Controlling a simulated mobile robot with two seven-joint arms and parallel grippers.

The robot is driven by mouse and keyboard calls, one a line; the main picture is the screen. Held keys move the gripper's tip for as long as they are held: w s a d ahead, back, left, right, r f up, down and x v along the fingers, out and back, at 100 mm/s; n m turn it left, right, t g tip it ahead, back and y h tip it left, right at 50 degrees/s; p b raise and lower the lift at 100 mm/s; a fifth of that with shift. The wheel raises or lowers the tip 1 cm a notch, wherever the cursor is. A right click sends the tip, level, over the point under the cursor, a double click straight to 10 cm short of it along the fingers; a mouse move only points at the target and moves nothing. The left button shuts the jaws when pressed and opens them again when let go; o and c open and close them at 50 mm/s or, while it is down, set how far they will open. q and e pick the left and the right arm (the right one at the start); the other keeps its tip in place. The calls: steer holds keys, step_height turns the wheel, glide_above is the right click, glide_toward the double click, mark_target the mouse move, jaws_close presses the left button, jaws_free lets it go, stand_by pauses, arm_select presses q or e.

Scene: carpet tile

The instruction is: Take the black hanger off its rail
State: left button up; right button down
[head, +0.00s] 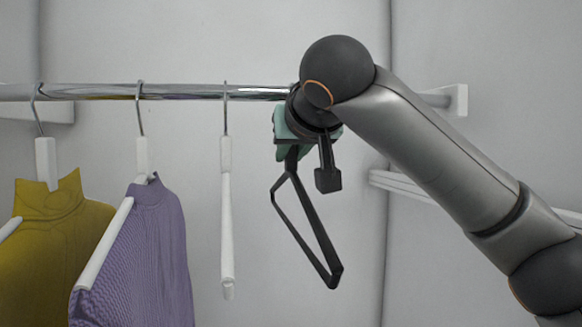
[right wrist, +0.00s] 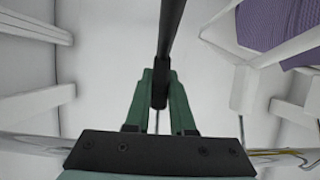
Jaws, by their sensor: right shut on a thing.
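The black hanger (head: 317,222) is an empty triangular frame that hangs below my right wrist, right of the other hangers in the head view. My right gripper (head: 290,148) has green fingers and is shut on the hanger's neck. In the right wrist view the hanger (right wrist: 170,35) runs between the fingers (right wrist: 160,95). A thin piece of its hook shows between them. The chrome rail (head: 185,92) passes behind my wrist. Where the hook meets the rail is hidden, so I cannot tell whether it still rests there. My left gripper is not in view.
Left on the rail hang an empty white hanger (head: 227,215), a purple knit sweater (head: 150,260) and a mustard turtleneck (head: 45,250) on white hangers. The rail's right end bracket (head: 455,101) is on the wall. A white ledge (head: 400,185) lies below it.

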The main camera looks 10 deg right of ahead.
steer(key=shift+s+d+r, duration=0.2)
steer(key=shift+s+r, duration=0.1)
steer(key=shift+r, duration=0.1)
steer(key=s+d+r+b, duration=0.1)
steer(key=s+d+r, duration=0.2)
steer(key=s, duration=0.3)
steer(key=s+d+r+b, duration=0.2)
steer(key=s+d+r, duration=0.1)
steer(key=s+r, duration=0.1)
steer(key=shift+v, duration=0.9)
steer(key=shift+d+f, duration=0.1)
steer(key=shift+f, duration=0.15)
